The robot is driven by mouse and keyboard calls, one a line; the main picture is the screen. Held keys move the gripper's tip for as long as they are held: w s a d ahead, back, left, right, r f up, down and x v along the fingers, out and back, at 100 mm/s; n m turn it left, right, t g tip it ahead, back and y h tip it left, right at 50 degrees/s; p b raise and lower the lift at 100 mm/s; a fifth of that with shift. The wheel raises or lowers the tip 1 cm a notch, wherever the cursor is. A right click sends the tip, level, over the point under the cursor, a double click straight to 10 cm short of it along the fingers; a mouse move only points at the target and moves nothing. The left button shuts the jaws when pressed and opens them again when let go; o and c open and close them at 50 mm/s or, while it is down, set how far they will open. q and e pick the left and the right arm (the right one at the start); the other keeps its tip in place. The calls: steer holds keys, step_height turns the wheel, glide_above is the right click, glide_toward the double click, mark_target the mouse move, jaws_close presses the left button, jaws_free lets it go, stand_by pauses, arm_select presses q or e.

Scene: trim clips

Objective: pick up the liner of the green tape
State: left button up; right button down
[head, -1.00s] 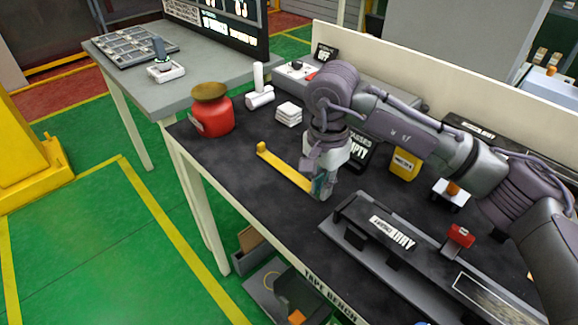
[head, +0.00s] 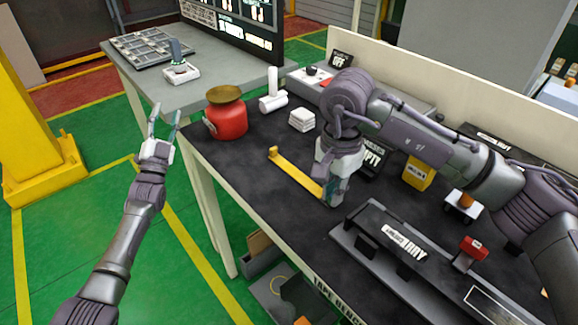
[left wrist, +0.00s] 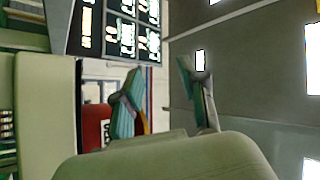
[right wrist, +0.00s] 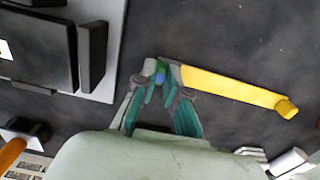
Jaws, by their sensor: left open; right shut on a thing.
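My right gripper (head: 331,198) is low over the dark bench, at the near end of a long yellow strip (head: 297,172). In the right wrist view its fingers (right wrist: 160,78) close on a small green and blue piece (right wrist: 160,73) beside the end of the yellow strip (right wrist: 230,87). The fingers hide most of this piece, and I cannot tell whether it is the green tape or its liner. My left gripper (head: 166,114) is raised left of the bench, open and empty. It also shows open in the left wrist view (left wrist: 160,70).
A red pot with a brown lid (head: 227,118) stands at the bench's left corner. White rolls (head: 273,102) and a white stack (head: 302,119) lie behind the strip. A long dark fixture (head: 390,245) lies at the right front. Grey bins (head: 275,296) sit below the bench.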

arm_select(q)
steer(key=s+d+r+m+g+h, duration=0.1)
steer(key=d+r+m+g+h, duration=0.2)
steer(key=d+r+m+h, duration=0.95)
step_height(320, 180, up, 4)
steer(key=m+g+h, duration=0.7)
steer(key=m+g, duration=1.2)
steer(key=m, duration=0.1)
glide_above(274, 148)
steer(key=s, duration=0.2)
steer(key=a+f+y, duration=0.1)
steer(key=f+y, duration=0.3)
steer(key=y, duration=0.1)
steer(key=a+f+m+y, duration=0.1)
steer(key=f+y, duration=0.4)
steer(key=y, duration=0.1)
steer(key=f+m+y, duration=0.1)
steer(key=f+y, duration=0.3)
steer(key=y, duration=0.2)
steer(key=shift+s+a+f+m+t, duration=0.25)
steer(key=shift+a+f+t, duration=0.05)
steer(key=shift+a+t, duration=0.1)
steer(key=x, duration=0.6)
steer(key=shift+w+d+r, duration=0.1)
steer(key=shift+w+d, duration=0.35)
